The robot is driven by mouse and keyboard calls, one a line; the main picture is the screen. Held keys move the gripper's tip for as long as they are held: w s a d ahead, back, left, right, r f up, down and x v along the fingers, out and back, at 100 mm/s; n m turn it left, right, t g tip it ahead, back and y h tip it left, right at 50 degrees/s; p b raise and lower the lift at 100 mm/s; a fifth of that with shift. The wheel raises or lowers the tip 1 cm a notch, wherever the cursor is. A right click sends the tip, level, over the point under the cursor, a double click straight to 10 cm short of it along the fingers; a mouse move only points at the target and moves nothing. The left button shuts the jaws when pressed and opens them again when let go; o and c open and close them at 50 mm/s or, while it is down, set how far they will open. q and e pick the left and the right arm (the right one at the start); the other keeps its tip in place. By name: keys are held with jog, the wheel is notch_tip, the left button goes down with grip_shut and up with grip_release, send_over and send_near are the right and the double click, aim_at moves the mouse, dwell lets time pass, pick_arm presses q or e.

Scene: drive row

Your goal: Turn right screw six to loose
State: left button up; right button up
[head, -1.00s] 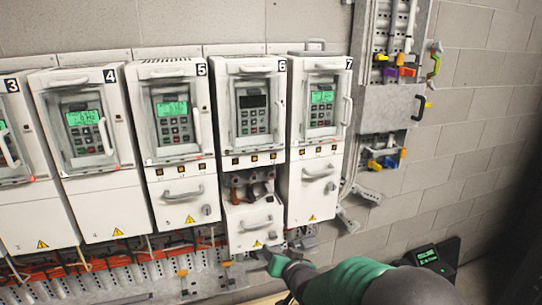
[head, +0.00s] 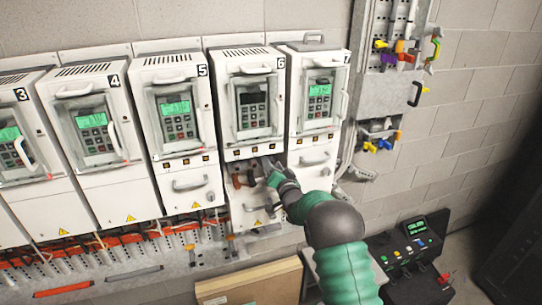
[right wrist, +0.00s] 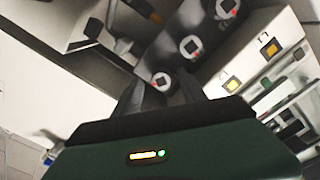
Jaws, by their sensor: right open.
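Drive six (head: 252,105) has a dark screen, and its lower cover (head: 252,207) is lowered, baring the terminal bay below the labels. My right gripper (head: 272,177) is at the right side of this bay. In the right wrist view its dark fingers (right wrist: 163,95) are apart. That view shows a slanting row of round screw heads with white squares and red marks: the far one (right wrist: 227,8), the middle one (right wrist: 190,47) and the right screw (right wrist: 160,80). The right screw lies between the fingertips; I cannot tell whether they touch it. My left gripper is out of view.
Drive five (head: 175,110) and drive seven (head: 318,95) stand close on both sides with lit green screens.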

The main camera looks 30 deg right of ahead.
jog(key=shift+w+d, duration=0.3)
jog(key=shift+w, duration=0.2)
jog(key=shift+a, duration=0.15)
jog(key=shift+c, duration=0.3)
jog(key=shift+a, duration=0.1)
jog(key=c, duration=0.5)
grip_shut()
